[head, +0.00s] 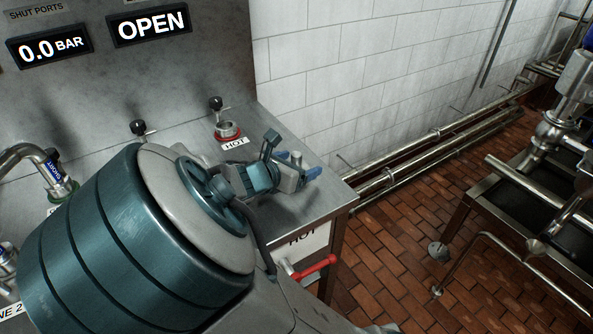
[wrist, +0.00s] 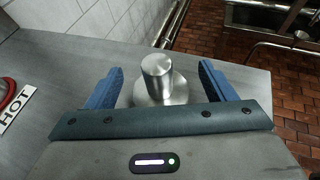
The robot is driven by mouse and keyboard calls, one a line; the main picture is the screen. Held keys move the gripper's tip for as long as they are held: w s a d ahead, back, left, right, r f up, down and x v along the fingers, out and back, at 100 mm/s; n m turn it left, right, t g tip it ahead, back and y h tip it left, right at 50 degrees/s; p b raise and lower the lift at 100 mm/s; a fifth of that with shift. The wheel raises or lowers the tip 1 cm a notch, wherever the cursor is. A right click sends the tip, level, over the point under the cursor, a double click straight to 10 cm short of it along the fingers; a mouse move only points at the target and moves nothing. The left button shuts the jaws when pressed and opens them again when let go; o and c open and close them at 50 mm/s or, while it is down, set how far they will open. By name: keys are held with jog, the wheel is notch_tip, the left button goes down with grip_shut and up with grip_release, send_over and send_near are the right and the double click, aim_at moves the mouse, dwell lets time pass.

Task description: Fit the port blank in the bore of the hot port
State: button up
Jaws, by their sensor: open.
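The port blank (wrist: 158,82) is a bare metal piece with a round knob on a wider flange. In the wrist view it stands upright on the steel bench top, between the two blue fingers of my open gripper (wrist: 161,68), with a gap on each side. In the head view my gripper (head: 299,166) is low over the bench's right end, largely hidden by its own body. The hot port (head: 228,130) is a metal ring with a red band, behind and left of my gripper. Its bore looks uncovered. The red band (wrist: 10,96) shows at the wrist view's left edge.
A HOT label (head: 235,144) lies in front of the port, and a black-knobbed valve (head: 215,104) stands behind it. A tiled wall (head: 330,70) runs along the back. The bench ends just right of my gripper. Displays (head: 150,25) read OPEN and 0.0 BAR.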

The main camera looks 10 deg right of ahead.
jog(key=shift+x, duration=1)
jog(key=c, duration=1.1)
jog(key=shift+c, duration=0.2)
jog(key=shift+r, duration=0.1)
